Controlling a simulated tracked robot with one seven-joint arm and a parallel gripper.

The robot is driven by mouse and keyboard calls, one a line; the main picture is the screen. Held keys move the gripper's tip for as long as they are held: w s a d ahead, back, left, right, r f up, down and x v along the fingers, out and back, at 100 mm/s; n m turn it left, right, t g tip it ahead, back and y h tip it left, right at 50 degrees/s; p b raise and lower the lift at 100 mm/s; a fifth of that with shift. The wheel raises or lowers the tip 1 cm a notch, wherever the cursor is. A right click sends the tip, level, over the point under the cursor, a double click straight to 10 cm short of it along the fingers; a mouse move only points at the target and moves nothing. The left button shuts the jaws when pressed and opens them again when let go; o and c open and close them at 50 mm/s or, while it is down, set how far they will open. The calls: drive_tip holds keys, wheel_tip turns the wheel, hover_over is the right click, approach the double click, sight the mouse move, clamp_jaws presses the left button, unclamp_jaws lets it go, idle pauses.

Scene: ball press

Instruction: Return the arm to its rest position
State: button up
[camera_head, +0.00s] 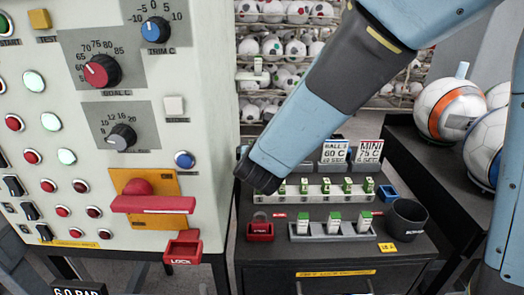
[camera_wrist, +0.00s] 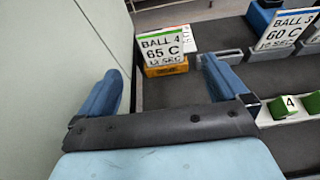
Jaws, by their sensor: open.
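My arm (camera_head: 345,75) reaches from the upper right of the head view down toward the control panel's right edge. Its dark end is over the left of the dark cabinet top; the fingers cannot be made out there. In the wrist view my gripper (camera_wrist: 160,68) has its two blue fingers spread wide apart with nothing between them. Beyond them stands a card reading BALL 4 65 C (camera_wrist: 162,42) on a yellow holder (camera_wrist: 166,68).
The panel (camera_head: 215,100), with knobs and a red lever (camera_head: 153,204), is close on the left. The cabinet top holds a rack of green-topped pieces (camera_head: 326,189), a red padlock (camera_head: 260,230) and a dark cup (camera_head: 407,220). Large balls (camera_head: 450,108) sit at right.

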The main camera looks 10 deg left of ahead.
drive_tip(key=d+r+m+g+h, duration=0.2)
drive_tip(key=d+r+m+h, duration=0.2)
drive_tip(key=d+m, duration=0.75)
drive_tip(key=d+r+m+g+h, duration=0.1)
drive_tip(key=d+r+m+h, duration=0.4)
drive_tip(key=d, duration=1.1)
drive_tip(key=s+d+r+m+g+y, duration=0.1)
drive_tip(key=s+d+m+g+y, duration=0.1)
drive_tip(key=s+d+m, duration=0.3)
drive_tip(key=s+d+r+m+g+y, duration=0.1)
drive_tip(key=s+d+m+y, duration=0.3)
drive_tip(key=s+m, duration=0.8)
drive_tip(key=d+m+g, duration=0.1)
drive_tip(key=d+m, duration=0.1)
drive_tip(key=m, duration=0.3)
drive_tip(key=shift+s+r, duration=0.15)
drive_tip(key=shift+r, duration=0.05)
